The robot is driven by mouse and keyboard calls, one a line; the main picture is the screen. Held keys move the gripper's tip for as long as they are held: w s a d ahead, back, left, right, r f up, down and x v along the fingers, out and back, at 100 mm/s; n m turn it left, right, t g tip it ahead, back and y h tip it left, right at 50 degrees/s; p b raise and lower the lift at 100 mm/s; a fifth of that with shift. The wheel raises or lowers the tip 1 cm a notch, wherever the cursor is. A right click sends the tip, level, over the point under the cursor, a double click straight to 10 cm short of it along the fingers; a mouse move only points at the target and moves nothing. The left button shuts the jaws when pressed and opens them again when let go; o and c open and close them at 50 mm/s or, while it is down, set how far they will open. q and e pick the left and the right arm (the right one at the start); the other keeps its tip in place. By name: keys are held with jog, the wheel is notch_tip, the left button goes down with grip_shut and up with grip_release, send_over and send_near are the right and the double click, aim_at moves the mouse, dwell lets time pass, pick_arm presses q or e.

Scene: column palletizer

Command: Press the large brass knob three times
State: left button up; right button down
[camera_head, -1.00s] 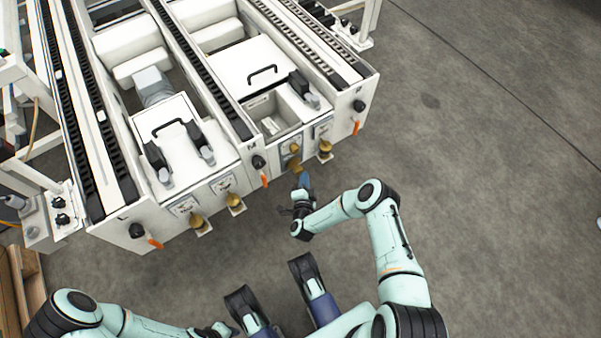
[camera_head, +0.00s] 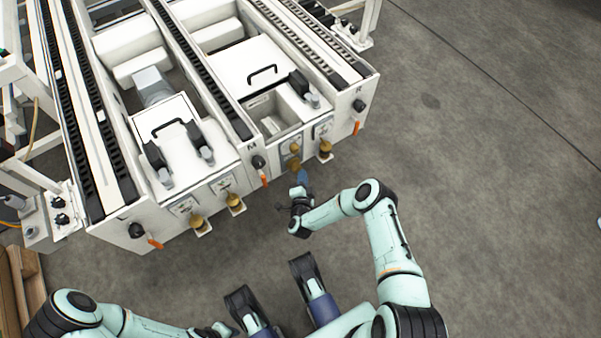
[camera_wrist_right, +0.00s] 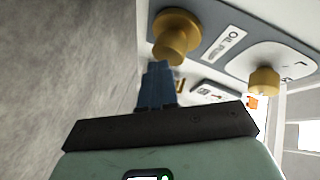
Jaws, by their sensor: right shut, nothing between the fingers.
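A large brass knob (camera_wrist_right: 175,38) on a round flange sits on the front panel of the white machine. It is the wider of two brass knobs in the right wrist view; the narrower one (camera_wrist_right: 264,80) is to its right. In the head view the large knob (camera_head: 295,165) is partly behind my right gripper (camera_head: 302,178). My right gripper's blue fingers (camera_wrist_right: 158,85) are shut and empty, with their tips close to the large knob's face. I cannot tell whether they touch it. My left arm shows at the lower left, but its gripper is out of view.
The white machine (camera_head: 205,165) has another pair of brass knobs (camera_head: 197,222) farther left. Orange levers (camera_head: 264,181) stick out from its front. A wooden pallet (camera_head: 20,285) lies at the left edge.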

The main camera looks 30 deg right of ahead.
jog(key=shift+w+a, duration=0.1)
jog(key=shift+w, duration=0.15)
jog(key=shift+s, duration=0.1)
jog(key=shift+s+p, duration=1.15)
jog(key=shift+s, duration=0.3)
jog(key=shift+d, duration=0.2)
jog(key=s+p, duration=0.3)
jog(key=s, duration=0.2)
jog(key=shift+d, duration=0.2)
dwell(3.8)
